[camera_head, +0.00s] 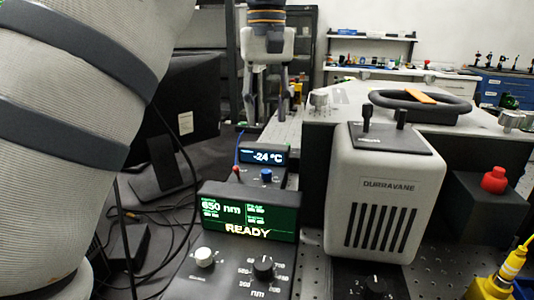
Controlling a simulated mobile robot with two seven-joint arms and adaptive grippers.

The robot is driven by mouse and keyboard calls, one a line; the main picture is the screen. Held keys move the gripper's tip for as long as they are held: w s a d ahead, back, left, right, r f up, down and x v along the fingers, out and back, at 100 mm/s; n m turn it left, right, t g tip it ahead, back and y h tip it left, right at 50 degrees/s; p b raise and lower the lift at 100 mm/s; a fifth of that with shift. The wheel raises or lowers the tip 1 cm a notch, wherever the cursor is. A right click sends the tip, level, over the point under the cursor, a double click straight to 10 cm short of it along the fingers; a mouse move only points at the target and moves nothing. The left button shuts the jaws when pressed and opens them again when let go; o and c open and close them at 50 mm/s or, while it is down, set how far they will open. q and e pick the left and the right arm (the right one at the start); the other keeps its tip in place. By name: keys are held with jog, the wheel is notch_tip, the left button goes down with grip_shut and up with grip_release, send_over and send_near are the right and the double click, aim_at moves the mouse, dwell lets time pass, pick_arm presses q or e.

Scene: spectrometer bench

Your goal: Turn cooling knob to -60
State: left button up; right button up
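The cooling controller (277,183) is a dark box at the middle of the head view, and its display (264,157) reads -24 °C. A blue knob (266,175) sits below the display, with a small red button or light (237,170) to its left. I cannot read the scale around the blue knob. My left gripper (267,114) points down above and behind the controller. Its two fingers are apart with nothing between them, and it touches no knob. My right gripper is not in view.
In front stands a box with a green screen (249,214) reading 650 nm and READY, with a white knob (204,257) and a black knob (264,267). A grey DURRAVANE unit (385,190) is to the right, near a red button (494,180). A monitor (188,100) and cables are left.

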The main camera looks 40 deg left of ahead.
aim_at(266, 171)
pick_arm(q)
jog(key=f, duration=1.1)
jog(key=shift+s+d+f+p, duration=0.25)
jog(key=shift+s+f+p, duration=0.05)
jog(key=shift+f+p, duration=0.1)
jog(key=shift+c, duration=0.6)
grip_shut()
jog(key=shift+r, duration=0.15)
